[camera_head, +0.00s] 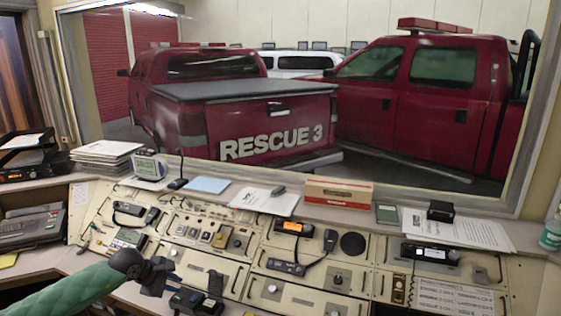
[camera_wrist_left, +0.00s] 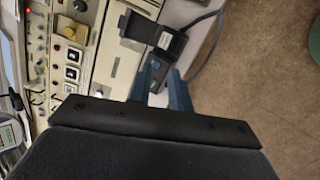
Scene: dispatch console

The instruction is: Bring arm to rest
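My left arm comes in from the lower left of the head view, with a green sleeve and a dark wrist. My left gripper (camera_head: 158,277) hangs over the front left part of the dispatch console (camera_head: 207,265). In the left wrist view, the dark gripper body fills the bottom and blue-grey parts show past its edge. A black device (camera_head: 188,299) lies just right of the gripper; a black device (camera_wrist_left: 168,42) also shows ahead in the wrist view. My right gripper is not in view.
The sloped console holds switches, several radios and a handset (camera_head: 330,240). Papers (camera_head: 265,201), a red and tan box (camera_head: 338,192) and a small black box (camera_head: 440,211) lie on the ledge. A grey machine (camera_head: 32,227) stands left. The window shows red trucks. Bare floor (camera_wrist_left: 265,80) lies beside the console.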

